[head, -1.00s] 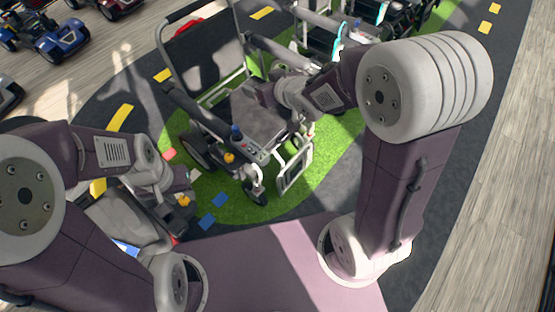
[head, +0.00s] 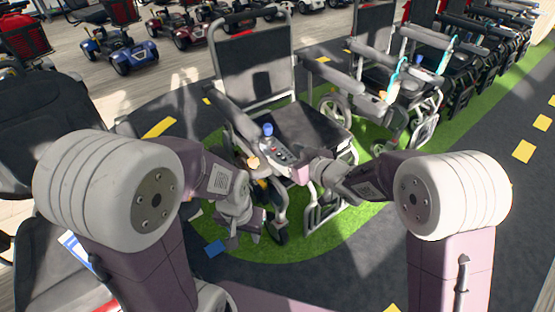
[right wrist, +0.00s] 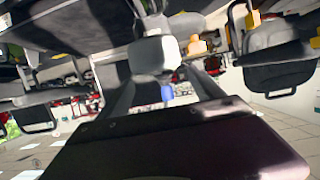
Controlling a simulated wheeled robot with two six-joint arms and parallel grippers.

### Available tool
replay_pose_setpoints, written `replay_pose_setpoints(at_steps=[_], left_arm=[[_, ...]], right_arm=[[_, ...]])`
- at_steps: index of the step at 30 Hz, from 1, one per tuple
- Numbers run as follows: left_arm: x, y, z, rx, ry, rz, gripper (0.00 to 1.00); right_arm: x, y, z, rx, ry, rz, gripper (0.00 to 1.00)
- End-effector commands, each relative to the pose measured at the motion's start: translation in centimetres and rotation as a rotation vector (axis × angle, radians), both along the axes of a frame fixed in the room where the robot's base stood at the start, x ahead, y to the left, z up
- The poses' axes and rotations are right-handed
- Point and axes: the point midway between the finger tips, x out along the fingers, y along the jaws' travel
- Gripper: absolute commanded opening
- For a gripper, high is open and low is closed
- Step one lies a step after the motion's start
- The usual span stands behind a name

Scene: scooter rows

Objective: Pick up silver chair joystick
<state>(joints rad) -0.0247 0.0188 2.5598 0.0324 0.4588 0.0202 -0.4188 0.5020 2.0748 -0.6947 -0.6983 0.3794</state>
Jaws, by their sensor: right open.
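The silver-framed wheelchair (head: 256,95) has a black seat and backrest and stands upright in the head view's middle. Its joystick (head: 268,130) has a blue knob on a grey control panel (head: 282,153) at the front of the near armrest. A blue spot, likely that knob (right wrist: 167,92), shows in the right wrist view between two blurred finger-like shapes. My right gripper (head: 301,171) is open, close to the panel's right end; I cannot tell whether they touch. My left gripper (head: 250,222) is low by the chair's front wheel, its jaws unclear.
More wheelchairs (head: 400,85) stand in a row to the right on a green strip (head: 345,232). A blue scooter (head: 120,48) and others stand at the back. A dark seat (head: 45,125) is close at left.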

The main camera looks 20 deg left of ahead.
Motion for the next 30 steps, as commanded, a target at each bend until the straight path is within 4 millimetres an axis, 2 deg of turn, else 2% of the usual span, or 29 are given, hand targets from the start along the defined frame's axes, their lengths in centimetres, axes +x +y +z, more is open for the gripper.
replay_pose_setpoints(at_steps=[5,11,15,21,22,23,30], left_arm=[[0.0,0.0,-0.4,0.000,0.000,0.000,0.36],[0.0,0.0,-2.5,0.000,0.000,0.000,0.36],[0.0,0.0,-2.7,0.000,0.000,0.000,0.36],[0.0,0.0,-2.6,0.000,0.000,0.000,0.36],[0.0,0.0,-2.6,0.000,0.000,0.000,0.36],[0.0,0.0,-2.6,0.000,0.000,0.000,0.36],[0.0,0.0,-2.6,0.000,0.000,0.000,0.36]], right_arm=[[0.5,0.6,-0.4,0.000,0.000,-0.001,0.76],[2.1,3.1,-2.3,-0.001,-0.001,0.000,0.76],[3.1,4.2,-2.5,0.000,0.000,-0.001,0.76],[3.2,4.3,-2.4,0.000,0.000,-0.002,0.76],[3.2,4.3,-2.4,0.000,0.000,-0.002,0.74],[3.2,4.3,-2.4,0.000,0.000,-0.002,0.65],[3.2,4.3,-2.4,0.000,0.000,-0.002,0.00]])
